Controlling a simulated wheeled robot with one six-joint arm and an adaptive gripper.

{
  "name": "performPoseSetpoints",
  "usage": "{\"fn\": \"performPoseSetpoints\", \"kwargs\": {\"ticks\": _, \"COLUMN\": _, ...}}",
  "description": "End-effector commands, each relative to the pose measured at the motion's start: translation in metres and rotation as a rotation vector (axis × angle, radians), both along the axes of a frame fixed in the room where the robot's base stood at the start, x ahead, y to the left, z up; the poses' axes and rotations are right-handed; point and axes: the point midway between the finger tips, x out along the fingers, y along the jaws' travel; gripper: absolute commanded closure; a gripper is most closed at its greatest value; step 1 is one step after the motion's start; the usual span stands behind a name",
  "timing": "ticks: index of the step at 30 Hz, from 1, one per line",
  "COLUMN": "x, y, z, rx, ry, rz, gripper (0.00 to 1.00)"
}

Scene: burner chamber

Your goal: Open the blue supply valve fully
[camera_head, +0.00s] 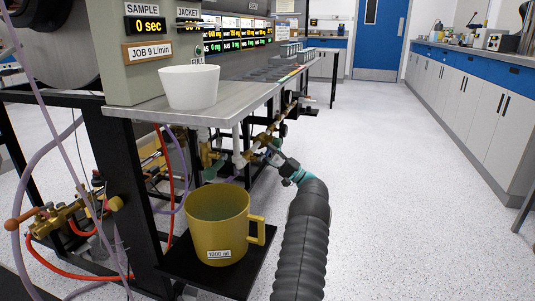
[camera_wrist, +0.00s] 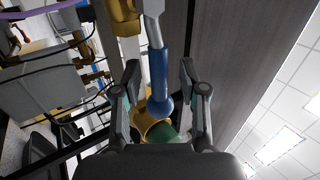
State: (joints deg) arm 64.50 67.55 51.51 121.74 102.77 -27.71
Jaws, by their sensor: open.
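The blue supply valve shows in the wrist view as a blue lever handle (camera_wrist: 159,78) on a light metal stem. The handle lies between the two fingers of my gripper (camera_wrist: 158,70), with a visible gap on each side. My gripper is open. In the head view my gripper (camera_head: 281,163) is below the edge of the metal bench, among brass and white pipe fittings. The valve handle is too small and covered to make out clearly there. A brass fitting and a green rounded part (camera_wrist: 160,131) sit close to the handle's lower end.
A yellow mug (camera_head: 217,228) stands on a black shelf left of my arm. A white cup (camera_head: 189,87) stands on the metal bench (camera_head: 215,109) above. Brass valves and red and purple hoses fill the lower left. The floor (camera_head: 400,190) to the right is clear.

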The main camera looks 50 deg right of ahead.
Motion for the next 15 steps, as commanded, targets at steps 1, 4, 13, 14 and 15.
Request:
{"fn": "performPoseSetpoints", "kwargs": {"ticks": 1, "x": -0.005, "y": -0.003, "z": -0.004, "rx": 0.002, "ry": 0.001, "rz": -0.002, "gripper": 0.58}}
{"fn": "performPoseSetpoints", "kwargs": {"ticks": 4, "x": -0.017, "y": -0.008, "z": -0.013, "rx": 0.003, "ry": 0.002, "rz": -0.004, "gripper": 0.58}}
{"fn": "performPoseSetpoints", "kwargs": {"ticks": 13, "x": -0.062, "y": -0.025, "z": -0.045, "rx": 0.001, "ry": 0.001, "rz": -0.003, "gripper": 0.58}}
{"fn": "performPoseSetpoints", "kwargs": {"ticks": 14, "x": -0.066, "y": -0.026, "z": -0.048, "rx": 0.001, "ry": 0.001, "rz": -0.002, "gripper": 0.58}}
{"fn": "performPoseSetpoints", "kwargs": {"ticks": 15, "x": -0.071, "y": -0.028, "z": -0.051, "rx": 0.001, "ry": 0.000, "rz": -0.001, "gripper": 0.58}}
